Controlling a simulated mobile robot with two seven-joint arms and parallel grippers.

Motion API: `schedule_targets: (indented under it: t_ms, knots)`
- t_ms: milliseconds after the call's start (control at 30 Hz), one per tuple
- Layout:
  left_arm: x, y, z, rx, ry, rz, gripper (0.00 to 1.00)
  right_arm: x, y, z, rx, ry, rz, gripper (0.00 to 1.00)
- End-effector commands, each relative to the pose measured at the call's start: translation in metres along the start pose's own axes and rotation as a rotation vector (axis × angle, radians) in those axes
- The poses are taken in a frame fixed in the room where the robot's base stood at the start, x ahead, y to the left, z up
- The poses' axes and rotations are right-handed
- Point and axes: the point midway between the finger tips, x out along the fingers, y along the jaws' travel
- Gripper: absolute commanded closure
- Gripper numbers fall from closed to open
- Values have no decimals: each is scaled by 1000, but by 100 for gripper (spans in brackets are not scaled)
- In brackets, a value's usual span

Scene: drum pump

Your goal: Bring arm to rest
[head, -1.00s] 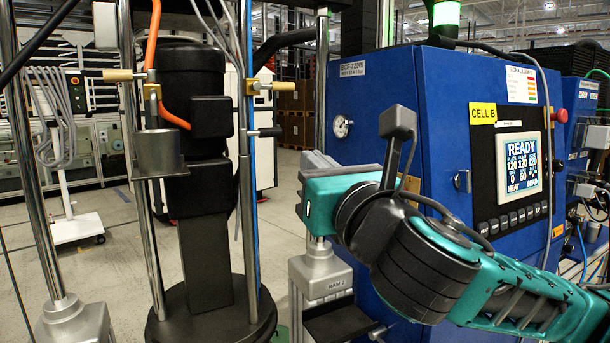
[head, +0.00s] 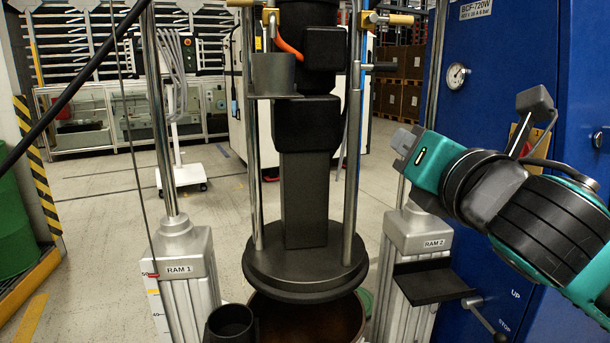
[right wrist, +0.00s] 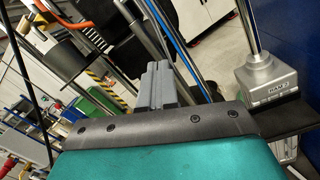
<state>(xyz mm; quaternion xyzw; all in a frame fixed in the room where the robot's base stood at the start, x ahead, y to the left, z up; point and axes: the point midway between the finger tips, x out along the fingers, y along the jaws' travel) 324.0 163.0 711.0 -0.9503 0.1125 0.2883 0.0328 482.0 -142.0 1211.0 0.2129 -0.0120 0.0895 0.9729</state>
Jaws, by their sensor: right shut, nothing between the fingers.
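My right arm comes in from the right in the head view, in front of the blue cabinet (head: 470,110). Its right gripper (head: 400,143) points left, with its grey fingers between the pump column and the cabinet, above the RAM 2 post. In the right wrist view the grey fingers (right wrist: 158,85) lie together, with nothing between them. The drum pump's black column (head: 305,190) stands upright to the left of the gripper, with its round follower plate (head: 305,272) over an open drum (head: 308,320). My left gripper is not in view.
The RAM 1 post (head: 185,270) stands left and the RAM 2 post (head: 425,230) right of the plate. A black shelf (head: 432,283) and a lever (head: 487,320) sit below my right gripper. A green drum (head: 14,225) stands at far left. The floor behind is open.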

Motion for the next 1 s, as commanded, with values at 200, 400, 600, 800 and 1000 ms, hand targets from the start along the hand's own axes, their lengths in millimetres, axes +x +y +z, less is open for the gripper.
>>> schedule_targets:
  t_ms: [200,400,600,800,1000]
  knots:
    - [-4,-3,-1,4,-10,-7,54,23,-24,-83,546,171,-22,100]
    - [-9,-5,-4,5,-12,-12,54,22,-58,-162,1052,266,-130,100]
    - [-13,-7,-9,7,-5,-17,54,-5,-99,-246,1546,285,-310,100]
    - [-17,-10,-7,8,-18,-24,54,-63,-144,-328,2006,201,-546,100]
    - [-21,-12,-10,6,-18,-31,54,-143,-181,-392,2363,18,-772,100]
